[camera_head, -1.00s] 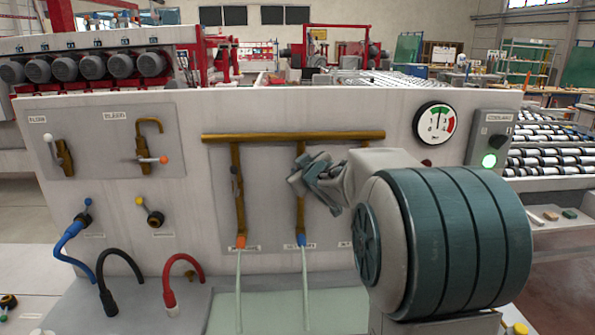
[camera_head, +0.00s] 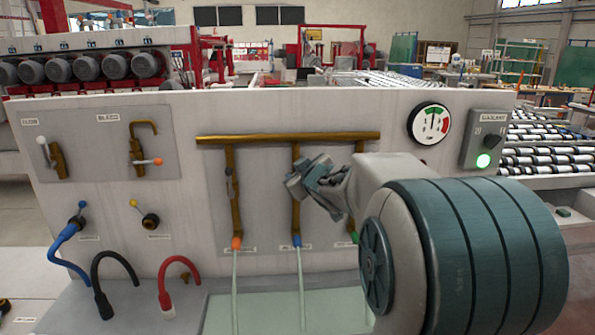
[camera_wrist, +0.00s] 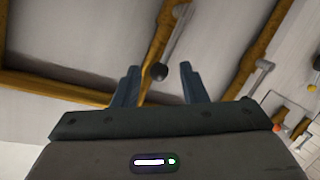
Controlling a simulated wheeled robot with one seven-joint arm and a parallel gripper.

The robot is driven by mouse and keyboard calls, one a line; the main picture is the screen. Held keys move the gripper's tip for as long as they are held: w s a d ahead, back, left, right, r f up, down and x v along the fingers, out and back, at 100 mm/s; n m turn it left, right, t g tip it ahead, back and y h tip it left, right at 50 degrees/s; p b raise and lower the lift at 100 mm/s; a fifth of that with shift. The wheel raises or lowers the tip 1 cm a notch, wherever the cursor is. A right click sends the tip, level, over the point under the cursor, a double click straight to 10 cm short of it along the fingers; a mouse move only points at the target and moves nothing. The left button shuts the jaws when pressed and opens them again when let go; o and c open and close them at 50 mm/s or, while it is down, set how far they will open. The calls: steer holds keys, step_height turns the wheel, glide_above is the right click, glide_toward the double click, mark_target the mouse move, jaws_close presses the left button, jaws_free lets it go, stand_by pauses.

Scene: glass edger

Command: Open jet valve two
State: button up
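Three brass pipes hang from a horizontal brass manifold (camera_head: 220,139), ending in orange, blue and green nozzles. The middle pipe (camera_head: 296,222) ends in the blue nozzle (camera_head: 297,241). My gripper (camera_head: 293,184) is in front of this pipe's upper part and hides its valve in the head view. In the wrist view my gripper (camera_wrist: 159,80) is open, its two blue-grey fingers apart.
Another grey lever (camera_wrist: 262,66) is on the neighbouring pipe in the wrist view. Two more valves (camera_head: 56,160) (camera_head: 138,160) are at the left.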

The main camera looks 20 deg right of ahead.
steer(key=p+v, duration=0.2)
steer(key=v, duration=0.9)
steer(key=shift+s+d+f, duration=0.1)
steer(key=s+a+f+m+g, duration=0.2)
steer(key=s+a+f+g, duration=0.1)
steer(key=s+f, duration=0.2)
steer(key=s+a+f+m+g, duration=0.1)
steer(key=s+a+f+g, duration=0.2)
steer(key=s, duration=0.7)
steer(key=s+a+f+m+g, duration=0.2)
steer(key=s+a+f+g, duration=0.2)
steer(key=s+f, duration=0.3)
steer(key=shift+s+f+m+g+y, duration=0.15)
steer(key=shift+s+m+g+y, duration=0.15)
steer(key=shift+s+g, duration=0.3)
steer(key=shift+w, duration=0.1)
